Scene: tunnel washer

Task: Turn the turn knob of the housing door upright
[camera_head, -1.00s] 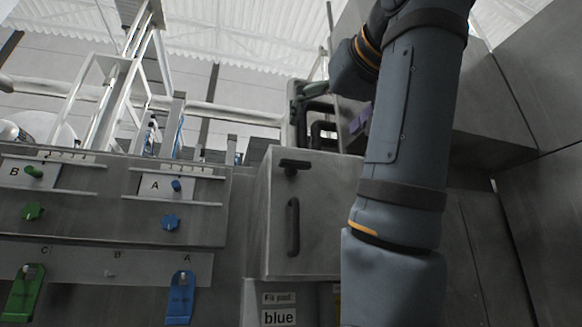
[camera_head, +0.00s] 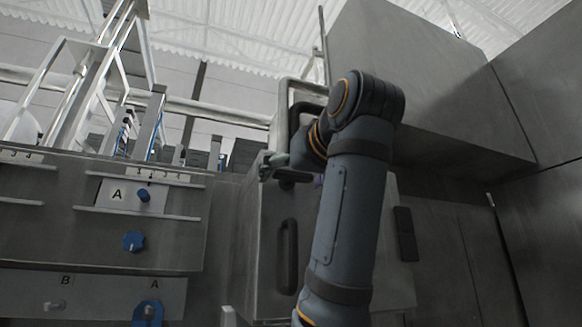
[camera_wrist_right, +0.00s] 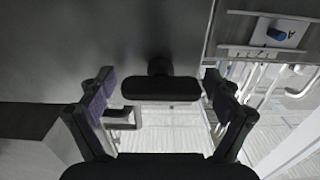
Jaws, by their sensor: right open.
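The turn knob (camera_wrist_right: 160,88) is a black bar on a short round stem. In the right wrist view it lies crosswise, between the two fingers of my right gripper (camera_wrist_right: 161,92), with a gap on either side. The gripper is open and not closed on it. In the head view my right gripper (camera_head: 284,172) is at the upper part of the grey housing door (camera_head: 257,240) and hides the knob. The door is shut. A black vertical handle (camera_head: 288,256) sits on it below the gripper. My left gripper is not in view.
To the left is a grey panel (camera_head: 60,230) with a blue knob (camera_head: 133,241) and a small blue switch (camera_head: 144,195). A large grey cabinet (camera_head: 430,80) overhangs at the right. Pipes and white frames stand behind.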

